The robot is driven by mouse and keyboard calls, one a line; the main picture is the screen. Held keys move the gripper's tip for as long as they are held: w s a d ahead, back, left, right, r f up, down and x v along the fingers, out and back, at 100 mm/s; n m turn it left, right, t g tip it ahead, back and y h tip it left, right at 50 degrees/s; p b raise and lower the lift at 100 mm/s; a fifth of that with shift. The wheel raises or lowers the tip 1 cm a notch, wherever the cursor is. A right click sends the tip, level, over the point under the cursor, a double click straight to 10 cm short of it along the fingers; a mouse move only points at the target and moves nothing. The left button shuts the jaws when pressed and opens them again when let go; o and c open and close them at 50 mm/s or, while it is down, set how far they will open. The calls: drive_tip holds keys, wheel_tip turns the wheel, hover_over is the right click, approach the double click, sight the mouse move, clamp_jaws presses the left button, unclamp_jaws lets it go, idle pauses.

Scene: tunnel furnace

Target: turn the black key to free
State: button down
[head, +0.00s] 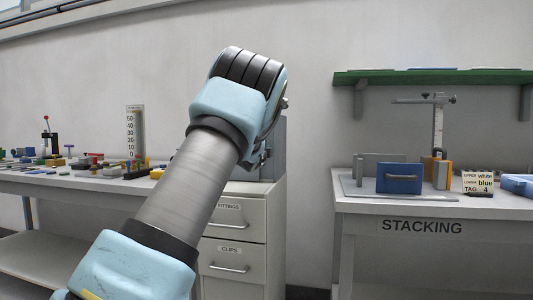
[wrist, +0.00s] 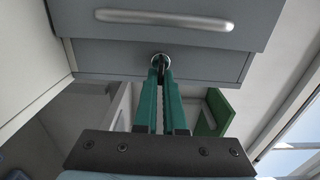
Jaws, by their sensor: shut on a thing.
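The black key (wrist: 161,67) shows as a small dark piece between my fingertips in the wrist view. It sits at a round metal lock (wrist: 160,57) in the grey front of a cabinet (wrist: 215,63). My gripper (wrist: 161,72) has green fingers and is shut on the key, with its tips close to the lock. The fingers hide most of the key, so I cannot tell which way it is turned. No readable marking shows around the lock. In the head view my arm hides the key, the lock and my fingertips.
A bar handle (wrist: 165,18) lies just above the lock in the wrist view. In the head view, a drawer unit (head: 232,220) stands behind my arm, between a cluttered bench (head: 70,182) on the left and the stacking table (head: 423,207) on the right.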

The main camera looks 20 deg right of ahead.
drive_tip(key=shift+f, duration=0.1)
drive_tip(key=c, duration=1)
unclamp_jaws()
drive_tip(key=b+v, duration=0.1)
drive_tip(key=v, duration=0.9)
drive_tip(key=shift+s+a, duration=0.15)
drive_tip(key=shift+s, duration=0.25)
